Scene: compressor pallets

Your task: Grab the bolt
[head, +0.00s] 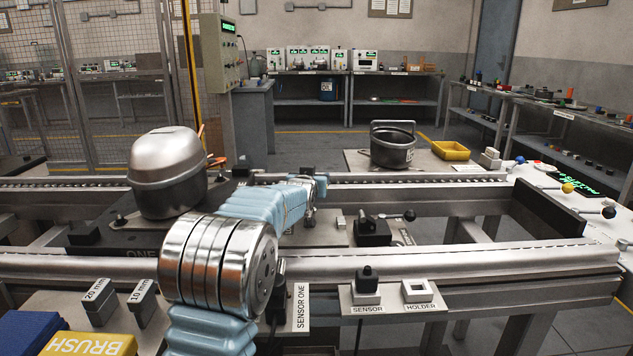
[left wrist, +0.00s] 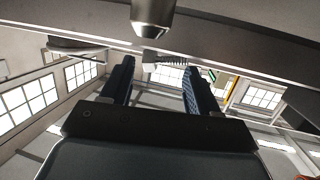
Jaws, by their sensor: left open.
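In the left wrist view my left gripper (left wrist: 157,66) is open, with its two dark blue fingers apart. A small grey ribbed piece that looks like the bolt (left wrist: 168,61) lies crosswise in the gap between the fingertips. The fingers do not visibly close on it, and I cannot tell its exact depth. A metal cylinder end (left wrist: 152,18) shows just above it. In the head view my left arm reaches over the near rail to the middle of the station, where its hand (head: 311,208) is small and partly hidden. I cannot make out the bolt there. My right gripper is out of view.
A silver-topped compressor (head: 166,172) stands on a dark pallet at left. The near rail (head: 450,262) and far rail (head: 400,178) run across. The sensor block (head: 367,286) and holder (head: 417,290) sit in front. A black fixture (head: 373,230) is right of the hand.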

